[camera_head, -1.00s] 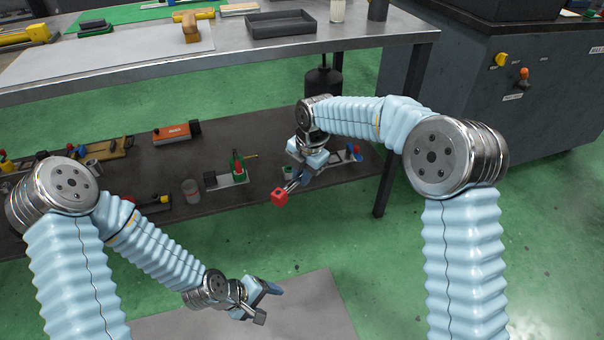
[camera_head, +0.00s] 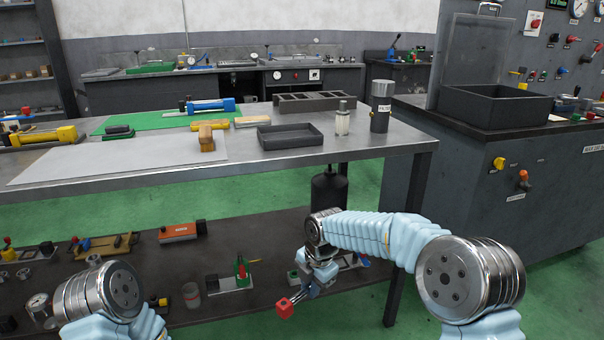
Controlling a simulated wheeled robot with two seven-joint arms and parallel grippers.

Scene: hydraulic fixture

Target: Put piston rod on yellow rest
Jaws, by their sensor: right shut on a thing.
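My right gripper (camera_head: 305,286) is low in front of the lower shelf of the workbench. It is shut on a short silvery piece with a red block (camera_head: 284,307) at its end, which may be the piston rod; the jaws hide part of it. On the bench top, a yellow and brown block (camera_head: 207,137) stands at the edge of a grey sheet and may be the yellow rest. Yellow cylinder-like parts (camera_head: 45,136) lie at the far left of the bench. My left gripper is out of view; only its arm shows at the lower left.
The steel bench (camera_head: 370,143) has its front edge above my right gripper. A dark tray (camera_head: 290,136), a glass bottle (camera_head: 342,120) and a dark canister (camera_head: 380,107) stand on it. The grey sheet (camera_head: 110,165) is mostly bare. The lower shelf (camera_head: 245,225) holds several parts.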

